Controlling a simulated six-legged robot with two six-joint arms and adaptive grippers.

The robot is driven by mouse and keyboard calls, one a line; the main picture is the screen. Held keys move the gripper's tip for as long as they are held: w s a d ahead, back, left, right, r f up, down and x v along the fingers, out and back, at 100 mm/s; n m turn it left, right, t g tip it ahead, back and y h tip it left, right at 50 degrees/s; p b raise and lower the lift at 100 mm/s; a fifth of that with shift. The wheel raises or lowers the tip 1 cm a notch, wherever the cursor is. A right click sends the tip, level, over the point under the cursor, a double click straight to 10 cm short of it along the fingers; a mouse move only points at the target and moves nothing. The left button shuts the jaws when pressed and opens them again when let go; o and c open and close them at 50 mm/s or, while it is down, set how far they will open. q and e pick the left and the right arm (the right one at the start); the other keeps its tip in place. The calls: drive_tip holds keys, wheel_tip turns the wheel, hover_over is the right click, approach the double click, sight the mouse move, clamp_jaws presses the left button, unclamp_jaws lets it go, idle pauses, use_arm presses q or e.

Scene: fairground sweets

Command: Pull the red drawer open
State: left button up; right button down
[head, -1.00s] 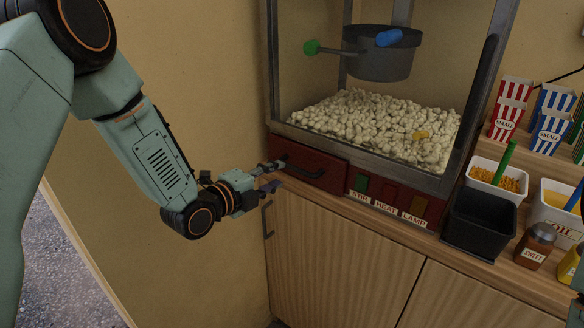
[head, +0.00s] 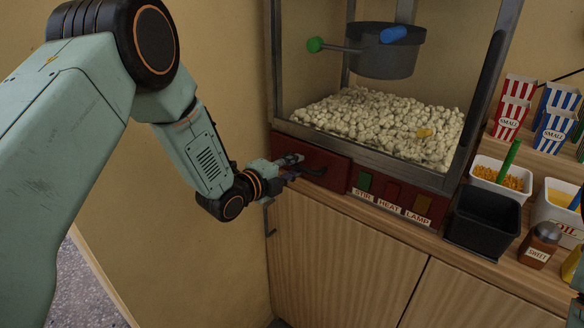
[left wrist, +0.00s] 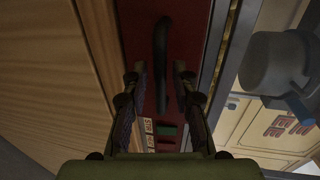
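The red drawer (head: 335,166) is in the base of the popcorn machine, left of the labelled switches. Its front looks flush with the machine. Its dark bar handle (head: 318,171) is partly hidden by my left gripper (head: 297,167), which is at the handle's left end. In the left wrist view, the red drawer front (left wrist: 188,40) lies ahead and the curved black handle (left wrist: 160,55) runs between the two fingers of my left gripper (left wrist: 160,72). The fingers are apart, with a gap on both sides of the handle.
STIR, HEAT and LAMP switches (head: 393,192) sit right of the drawer. A black bin (head: 483,222), a tub of kernels (head: 500,178) and a sweet shaker (head: 538,246) stand on the counter. A cabinet (head: 345,250) with a handle is below.

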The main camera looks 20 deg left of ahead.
use_arm(q)
drive_tip(key=shift+d, duration=0.1)
clamp_jaws()
drive_tip(key=shift+s, duration=0.15)
idle(0.4)
